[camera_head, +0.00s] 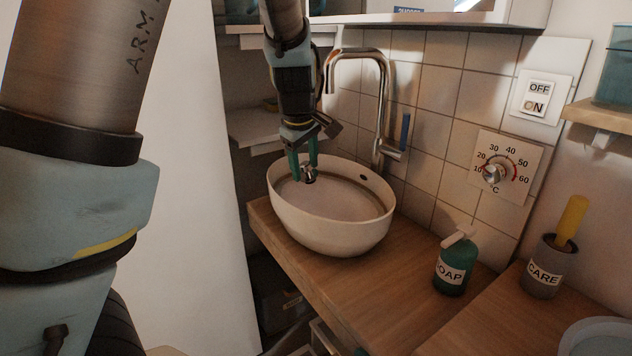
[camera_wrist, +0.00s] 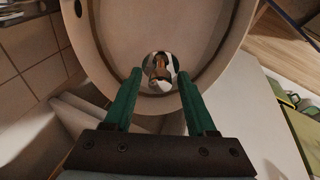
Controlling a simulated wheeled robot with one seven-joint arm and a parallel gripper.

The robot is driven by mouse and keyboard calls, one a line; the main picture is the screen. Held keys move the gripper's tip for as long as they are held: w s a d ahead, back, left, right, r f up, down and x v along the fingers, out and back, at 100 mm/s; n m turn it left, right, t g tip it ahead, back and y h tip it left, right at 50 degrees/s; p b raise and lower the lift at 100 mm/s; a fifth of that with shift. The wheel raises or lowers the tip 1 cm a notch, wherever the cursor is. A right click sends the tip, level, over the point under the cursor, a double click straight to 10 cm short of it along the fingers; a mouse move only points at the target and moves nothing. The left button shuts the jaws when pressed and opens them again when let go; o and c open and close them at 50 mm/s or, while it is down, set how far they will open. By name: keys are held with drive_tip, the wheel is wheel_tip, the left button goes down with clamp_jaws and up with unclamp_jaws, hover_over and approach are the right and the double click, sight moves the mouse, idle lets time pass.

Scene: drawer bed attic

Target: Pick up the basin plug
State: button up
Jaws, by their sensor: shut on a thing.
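The basin plug (camera_head: 309,173) is a small shiny metal piece between the green fingers of my gripper (camera_head: 303,168). In the wrist view the plug (camera_wrist: 160,72) shows as a round mirror-like disc between the fingertips of my gripper (camera_wrist: 160,78). My gripper is shut on it and points down over the left part of the white oval basin (camera_head: 335,237). The plug appears above the basin floor, but the exact gap is hard to tell. The wrist view also shows the basin (camera_wrist: 235,45) around the fingertips.
A tall chrome tap (camera_head: 385,95) stands behind the basin, close to my arm. A green soap bottle (camera_head: 455,268) and a grey care cup (camera_head: 541,270) stand on the wooden counter (camera_head: 350,290) to the right. Shelves (camera_head: 250,125) are behind my arm.

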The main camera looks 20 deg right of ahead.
drive_tip(key=s+a+y, duration=0.1)
drive_tip(key=a, duration=0.8)
drive_tip(key=s+a+r+y+p, duration=0.1)
drive_tip(key=s+a+y, duration=0.1)
drive_tip(key=a, duration=0.8)
drive_tip(key=shift+s+r+g, duration=0.3)
